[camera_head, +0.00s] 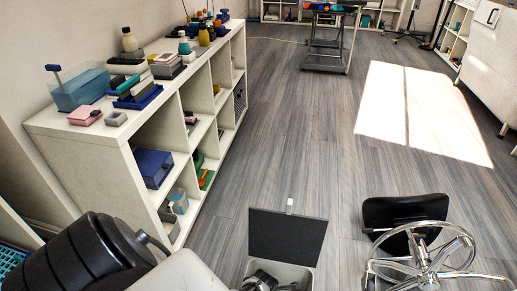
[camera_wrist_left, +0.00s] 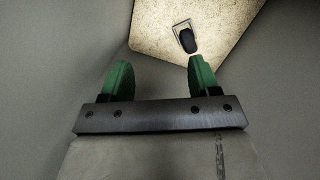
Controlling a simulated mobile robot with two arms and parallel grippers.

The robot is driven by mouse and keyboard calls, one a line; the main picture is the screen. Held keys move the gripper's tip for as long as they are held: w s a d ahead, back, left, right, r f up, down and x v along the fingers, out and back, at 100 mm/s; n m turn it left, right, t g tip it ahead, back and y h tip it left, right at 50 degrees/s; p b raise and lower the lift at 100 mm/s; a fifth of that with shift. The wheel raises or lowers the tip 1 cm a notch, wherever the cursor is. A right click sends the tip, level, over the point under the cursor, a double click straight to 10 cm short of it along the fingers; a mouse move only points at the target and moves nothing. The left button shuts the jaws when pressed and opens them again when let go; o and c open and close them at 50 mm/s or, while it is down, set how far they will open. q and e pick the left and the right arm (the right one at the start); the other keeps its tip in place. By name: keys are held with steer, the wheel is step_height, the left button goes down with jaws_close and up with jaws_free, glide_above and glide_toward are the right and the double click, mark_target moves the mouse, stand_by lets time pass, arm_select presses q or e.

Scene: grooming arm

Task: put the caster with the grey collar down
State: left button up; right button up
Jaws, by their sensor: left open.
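A caster (camera_wrist_left: 187,39) with a dark wheel and a grey metal part lies on the pale speckled floor of a container in the left wrist view. It is small and dim there, so I cannot tell its collar clearly. My left gripper (camera_wrist_left: 159,70) has two green fingers spread apart with nothing between them. It points down between grey walls, and the caster lies apart from it, beyond the right fingertip. In the head view the light grey bin (camera_head: 306,278) at the bottom edge is partly cut off, with dark parts at its mouth. My right gripper is not in view.
A dark upright panel (camera_head: 287,238) stands behind the bin. A stool with a chrome ring (camera_head: 428,252) is at the right. A white shelf (camera_head: 135,165) with boxes and bottles runs along the left. The wooden floor (camera_head: 310,140) between is clear.

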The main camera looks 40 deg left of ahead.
arm_select(q)
steer(key=s+d+r+m, duration=0.2)
steer(key=s+r+m, duration=0.2)
steer(key=r+m, duration=0.6)
steer(key=s+d+r+m+t, duration=0.1)
steer(key=s+r+m, duration=0.3)
steer(key=r+m, duration=0.6)
steer(key=s+d+r+m+t, duration=0.1)
steer(key=s+d+r+m, duration=0.1)
steer(key=r+m, duration=0.8)
step_height(320, 180, up, 6)
steer(key=shift+s+d+f+m, duration=0.15)
steer(key=shift+s+d+m, duration=0.25)
steer(key=shift+s, duration=0.5)
